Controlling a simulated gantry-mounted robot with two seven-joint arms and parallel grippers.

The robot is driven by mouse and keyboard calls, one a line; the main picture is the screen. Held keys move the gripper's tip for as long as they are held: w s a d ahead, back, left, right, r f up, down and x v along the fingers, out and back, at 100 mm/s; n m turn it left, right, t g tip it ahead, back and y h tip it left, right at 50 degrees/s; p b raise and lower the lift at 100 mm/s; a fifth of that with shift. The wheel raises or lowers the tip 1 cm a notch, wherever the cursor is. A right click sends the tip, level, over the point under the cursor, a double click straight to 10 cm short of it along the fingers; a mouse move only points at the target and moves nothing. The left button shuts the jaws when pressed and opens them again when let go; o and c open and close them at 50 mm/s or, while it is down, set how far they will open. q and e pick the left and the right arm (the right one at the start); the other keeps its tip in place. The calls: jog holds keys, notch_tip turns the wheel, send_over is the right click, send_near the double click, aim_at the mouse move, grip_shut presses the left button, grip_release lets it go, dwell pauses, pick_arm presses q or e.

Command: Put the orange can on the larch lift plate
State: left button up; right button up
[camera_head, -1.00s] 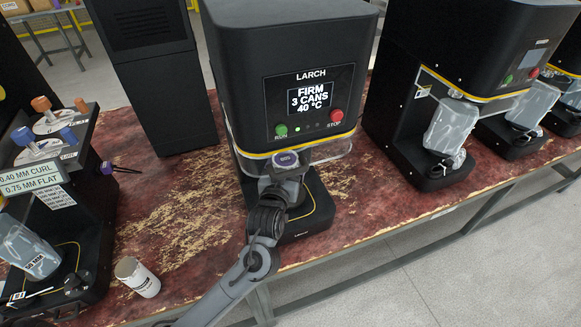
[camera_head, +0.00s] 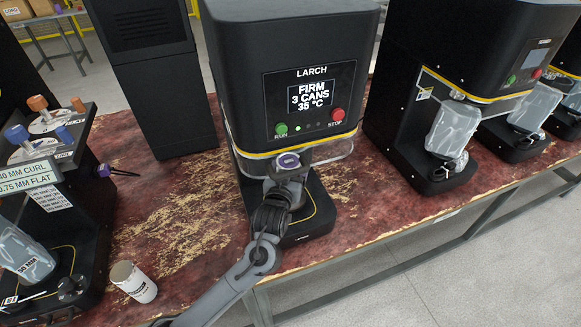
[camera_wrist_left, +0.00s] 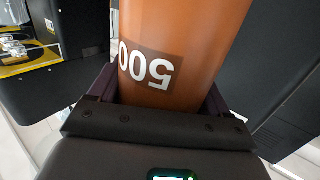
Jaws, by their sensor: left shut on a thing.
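My left gripper (camera_head: 286,187) is at the front of the larch seamer (camera_head: 313,73), under its head and above its base (camera_head: 318,222). In the left wrist view it is shut on the orange can (camera_wrist_left: 182,40), which bears an upside-down "500" label. The larch lift plate is hidden behind my gripper, so contact with the can cannot be seen. My right gripper is not in view.
A white can (camera_head: 133,281) stands on the worn red bench (camera_head: 180,225) at lower left. A machine with levers and signs (camera_head: 45,190) is at the left; other seamers (camera_head: 440,110) stand at the right. The bench between left machine and larch is mostly clear.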

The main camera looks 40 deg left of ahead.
pick_arm(q)
jog(key=o, duration=1.4)
jog(key=shift+f, duration=0.1)
jog(key=shift+o, duration=0.2)
jog(key=f+p+v, duration=0.1)
jog(key=p+v, duration=0.1)
jog(key=v, duration=1)
jog(key=s+d+f+m+g+h, duration=0.4)
jog(key=s+d+f+g+h, duration=0.3)
jog(key=f, duration=0.3)
jog(key=s+d+f+m+g, duration=0.1)
jog(key=s+f+g, duration=0.1)
jog(key=s, duration=0.5)
jog(key=s+d+f+m+g, duration=0.2)
jog(key=s+g, duration=0.1)
jog(key=s, duration=0.5)
jog(key=shift+f+h, duration=0.2)
jog(key=shift+h, duration=0.2)
